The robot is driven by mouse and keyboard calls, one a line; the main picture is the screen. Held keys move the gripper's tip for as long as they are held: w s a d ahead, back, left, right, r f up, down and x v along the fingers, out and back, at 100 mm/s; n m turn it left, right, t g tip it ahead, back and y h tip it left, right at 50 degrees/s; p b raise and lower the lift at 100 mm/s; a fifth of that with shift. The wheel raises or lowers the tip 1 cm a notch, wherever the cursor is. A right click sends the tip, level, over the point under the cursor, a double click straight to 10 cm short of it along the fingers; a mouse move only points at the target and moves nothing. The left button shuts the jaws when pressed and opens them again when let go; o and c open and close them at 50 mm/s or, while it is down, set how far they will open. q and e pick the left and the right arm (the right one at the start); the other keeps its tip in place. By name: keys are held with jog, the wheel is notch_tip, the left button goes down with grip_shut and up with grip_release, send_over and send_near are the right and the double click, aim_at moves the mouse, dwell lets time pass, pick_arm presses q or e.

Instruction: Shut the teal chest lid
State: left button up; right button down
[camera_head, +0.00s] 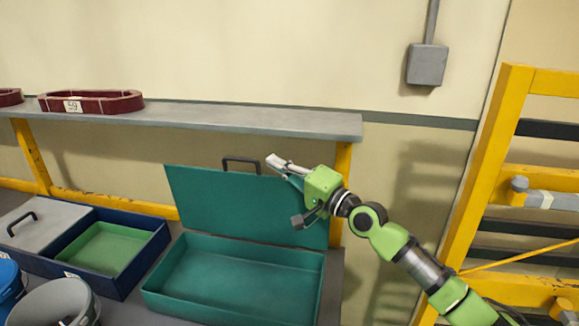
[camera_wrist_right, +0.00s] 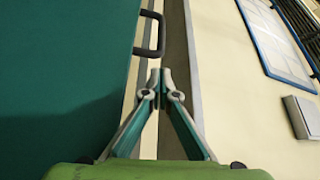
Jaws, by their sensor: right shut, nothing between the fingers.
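The teal chest (camera_head: 235,279) stands open and looks empty on the grey bench. Its teal lid (camera_head: 228,206) stands raised at the back edge, with a dark handle (camera_head: 241,160) on its top edge. My right gripper (camera_head: 272,160) is shut and empty, by the upper right part of the lid, to the right of the handle. In the right wrist view the shut fingertips (camera_wrist_right: 161,78) are just beside the lid's edge, close to the handle (camera_wrist_right: 152,33); I cannot tell whether they touch the lid. My left gripper is not in view.
A grey shelf (camera_head: 250,121) on yellow posts runs behind the lid and carries dark red stator parts (camera_head: 92,102). A navy box (camera_head: 147,246) with a green tray (camera_head: 104,248) stands left of the chest. Buckets (camera_head: 58,301) are at front left. A yellow rack (camera_head: 490,170) stands right.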

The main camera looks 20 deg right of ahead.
jog(key=x, duration=0.2)
jog(key=shift+w+a, duration=0.15)
jog(key=shift+w, duration=0.1)
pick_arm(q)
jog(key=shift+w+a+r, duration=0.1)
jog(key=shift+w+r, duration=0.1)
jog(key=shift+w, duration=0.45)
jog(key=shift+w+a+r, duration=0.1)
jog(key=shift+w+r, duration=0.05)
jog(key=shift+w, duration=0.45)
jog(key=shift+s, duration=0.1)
